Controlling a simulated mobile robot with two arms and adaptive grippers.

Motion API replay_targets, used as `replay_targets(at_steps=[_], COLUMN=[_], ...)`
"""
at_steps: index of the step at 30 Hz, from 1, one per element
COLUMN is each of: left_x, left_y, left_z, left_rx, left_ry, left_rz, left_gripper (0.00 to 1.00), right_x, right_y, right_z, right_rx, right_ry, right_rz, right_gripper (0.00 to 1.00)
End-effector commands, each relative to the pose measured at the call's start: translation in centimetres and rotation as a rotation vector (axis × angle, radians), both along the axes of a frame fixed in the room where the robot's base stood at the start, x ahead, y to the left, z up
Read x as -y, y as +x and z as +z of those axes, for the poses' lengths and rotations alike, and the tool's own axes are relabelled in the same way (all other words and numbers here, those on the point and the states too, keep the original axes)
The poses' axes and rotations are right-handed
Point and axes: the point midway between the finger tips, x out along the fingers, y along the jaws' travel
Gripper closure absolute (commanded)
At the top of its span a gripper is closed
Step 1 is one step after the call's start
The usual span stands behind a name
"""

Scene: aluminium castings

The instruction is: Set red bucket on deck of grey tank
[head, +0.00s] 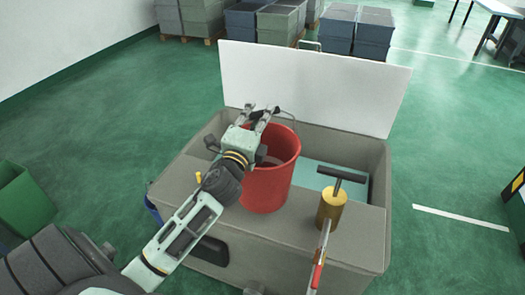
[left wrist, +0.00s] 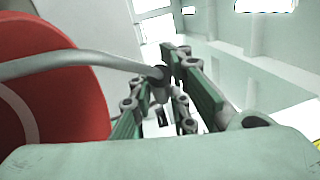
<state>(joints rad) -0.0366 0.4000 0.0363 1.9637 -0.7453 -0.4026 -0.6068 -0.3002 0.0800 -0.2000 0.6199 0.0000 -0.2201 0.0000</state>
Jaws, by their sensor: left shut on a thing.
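A red bucket (head: 270,172) is at the front deck of the grey tank (head: 345,225), left of the middle. Its base looks to be on or just above the deck; I cannot tell which. My left gripper (head: 262,115) is at the bucket's rim, shut on its grey wire handle. In the left wrist view the handle (left wrist: 90,62) runs from the red bucket (left wrist: 50,90) into the fingers of the left gripper (left wrist: 165,90). My right gripper is not in view.
A white board (head: 315,85) rises at the back. A green bin (head: 24,200) stands at left.

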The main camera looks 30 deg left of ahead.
Motion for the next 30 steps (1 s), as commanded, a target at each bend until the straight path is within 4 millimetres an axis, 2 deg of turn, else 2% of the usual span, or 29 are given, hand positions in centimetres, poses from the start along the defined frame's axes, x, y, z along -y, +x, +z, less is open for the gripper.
replay_targets(at_steps=[1,5,12,24,25,30], left_x=[0.1,0.0,0.0,0.1,0.1,0.1], left_y=[0.0,0.0,0.0,0.0,0.0,0.0], left_z=[-0.9,-1.9,-5.1,-5.7,-5.8,-5.7], left_rx=[0.0,0.003,0.003,0.004,0.002,0.001], left_ry=[-0.002,-0.001,-0.001,0.001,0.001,0.001], left_rz=[0.0,-0.001,-0.001,-0.002,-0.002,-0.002], left_gripper=[1.0,1.0,1.0,1.0,0.83,0.68], right_x=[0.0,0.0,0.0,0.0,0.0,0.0], right_y=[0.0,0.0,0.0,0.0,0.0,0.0], right_z=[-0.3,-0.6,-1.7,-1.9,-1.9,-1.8], right_rx=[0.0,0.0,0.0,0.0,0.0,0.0], right_ry=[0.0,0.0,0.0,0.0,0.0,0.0], right_rz=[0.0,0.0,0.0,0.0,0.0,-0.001], right_gripper=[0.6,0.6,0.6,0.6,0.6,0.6])
